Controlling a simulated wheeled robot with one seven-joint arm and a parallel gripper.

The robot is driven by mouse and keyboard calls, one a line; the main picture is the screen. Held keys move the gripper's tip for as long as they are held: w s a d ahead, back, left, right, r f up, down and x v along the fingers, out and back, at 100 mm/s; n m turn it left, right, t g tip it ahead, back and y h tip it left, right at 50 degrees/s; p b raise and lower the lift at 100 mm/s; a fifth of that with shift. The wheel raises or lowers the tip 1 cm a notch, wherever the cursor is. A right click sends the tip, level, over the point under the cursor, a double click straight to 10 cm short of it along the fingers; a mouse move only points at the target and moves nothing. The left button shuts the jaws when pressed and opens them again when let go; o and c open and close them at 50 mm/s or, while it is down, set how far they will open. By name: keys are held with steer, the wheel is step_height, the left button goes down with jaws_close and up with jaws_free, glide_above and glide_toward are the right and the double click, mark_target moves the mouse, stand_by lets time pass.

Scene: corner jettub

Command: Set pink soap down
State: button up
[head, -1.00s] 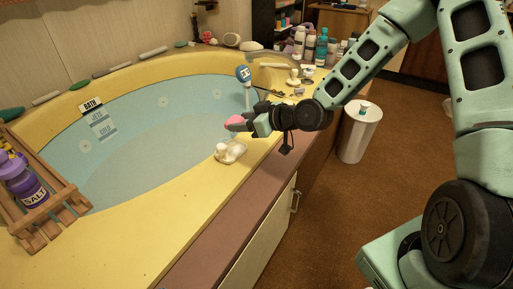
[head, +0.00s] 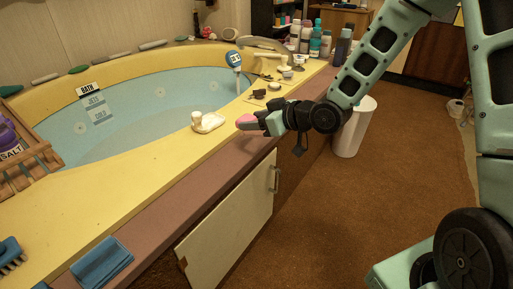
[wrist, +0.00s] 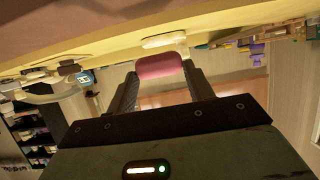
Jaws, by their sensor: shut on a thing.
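The pink soap (head: 246,121) is at the tip of my gripper (head: 258,122) in the head view. In the wrist view the pink soap (wrist: 159,66) sits between the two dark fingers of my gripper (wrist: 158,78), which are shut on it. My gripper reaches left over the brown ledge along the tub's near edge, close to the yellow rim. Whether the soap touches any surface cannot be told.
A white dish (head: 209,123) with a small light object stands on the yellow tub rim (head: 150,160), left of my gripper. Bottles (head: 315,42) stand at the back. The ledge (head: 190,190) between is bare.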

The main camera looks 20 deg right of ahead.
mark_target(255, 148)
steer(key=shift+f+b, duration=1.4)
steer(key=shift+f, duration=1.6)
steer(key=shift+f, duration=0.1)
steer(key=shift+f, duration=0.15)
steer(key=o, duration=1)
